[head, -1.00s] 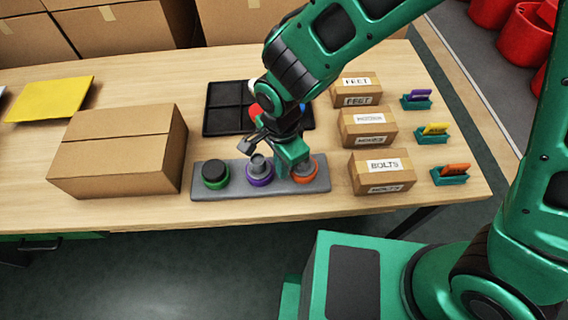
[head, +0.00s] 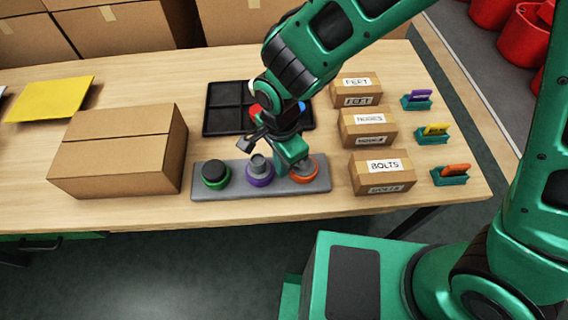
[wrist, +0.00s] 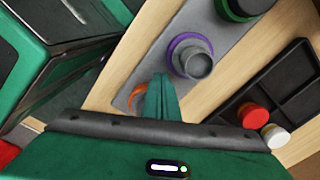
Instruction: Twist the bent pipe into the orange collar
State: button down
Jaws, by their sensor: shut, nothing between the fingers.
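The orange collar (head: 303,178) is at the right end of a grey base plate (head: 232,190). A grey part (head: 306,164) shows in its mouth, but my gripper hides much of it, so I cannot tell if it is the bent pipe. My gripper (head: 283,170) is shut and empty, low over the plate, just left of the orange collar; I cannot tell whether it touches. In the wrist view the shut fingers (wrist: 163,97) cover most of the orange collar (wrist: 136,97).
The purple collar (head: 260,179) holds a short grey pipe, close left of my gripper. The green collar (head: 215,183) has a dark top. Behind is a black divided tray (head: 222,122) with caps. Labelled boxes stand right, including BOLTS (head: 383,172); a large carton (head: 115,155) stands left.

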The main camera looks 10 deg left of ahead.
jog(key=shift+w+a, duration=0.35)
jog(key=shift+w, duration=0.4)
dwell(0.6)
jog(key=shift+w, duration=0.25)
jog(key=shift+w+a, duration=0.1)
jog(key=shift+w, duration=0.45)
dwell(0.5)
jog(key=shift+w, duration=0.25)
notch_tip(320, 180, up, 9)
dwell(1.1)
dwell(0.8)
